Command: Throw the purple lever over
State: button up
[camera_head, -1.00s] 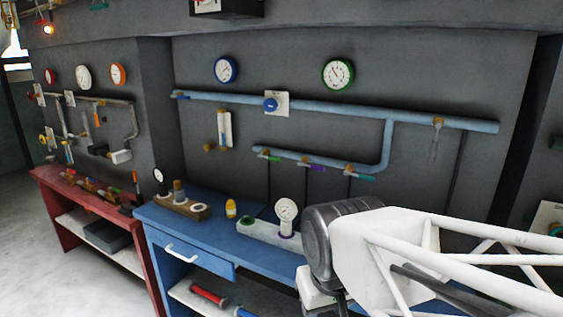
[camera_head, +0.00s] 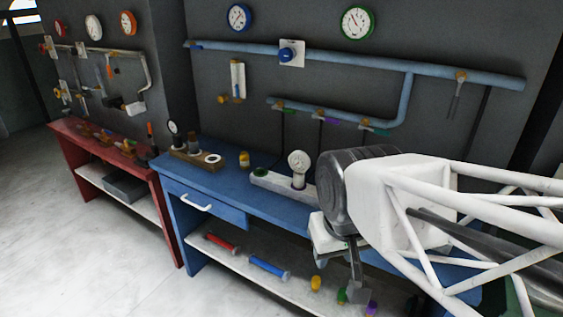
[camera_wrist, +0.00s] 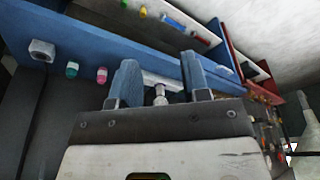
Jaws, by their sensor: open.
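The purple lever (camera_head: 331,121) is small and sits on a valve of the lower blue pipe (camera_head: 350,117) on the dark wall. It lies between a green lever (camera_head: 288,110) and a teal lever (camera_head: 379,131). My gripper (camera_head: 357,290) is in front of the blue bench, below and to the right of the purple lever, and well apart from it. In the wrist view its two blue-grey fingers (camera_wrist: 160,80) are spread with nothing held between them. I cannot make out the purple lever in the wrist view.
The blue bench (camera_head: 228,178) carries a white gauge (camera_head: 299,162), a yellow-capped item (camera_head: 244,159) and a wooden block. Its lower shelf holds red and blue cylinders. A red bench (camera_head: 85,135) stands to the left. Open floor lies in front.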

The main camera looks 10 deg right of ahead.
jog(key=c, duration=0.4)
jog(key=shift+w+d+r, duration=0.1)
jog(key=shift+w+r, duration=0.2)
jog(key=shift+w, duration=0.1)
grip_shut()
jog(key=w+d+r+m+h, duration=0.1)
jog(key=w+d+r+m, duration=0.2)
jog(key=w, duration=1.2)
jog(key=w+d+r+m+t+h, duration=0.1)
jog(key=w+d+r, duration=0.6)
jog(key=w, duration=0.9)
jog(key=w+d+r+m+t+h, duration=0.1)
jog(key=w+d+r+m, duration=0.3)
jog(key=w, duration=1.2)
jog(key=d+r+h, duration=0.1)
jog(key=d, duration=0.2)
jog(key=shift+w+d+r+m+h, duration=0.2)
jog(key=shift+w+d+m+h, duration=0.1)
jog(key=shift+d+m, duration=0.1)
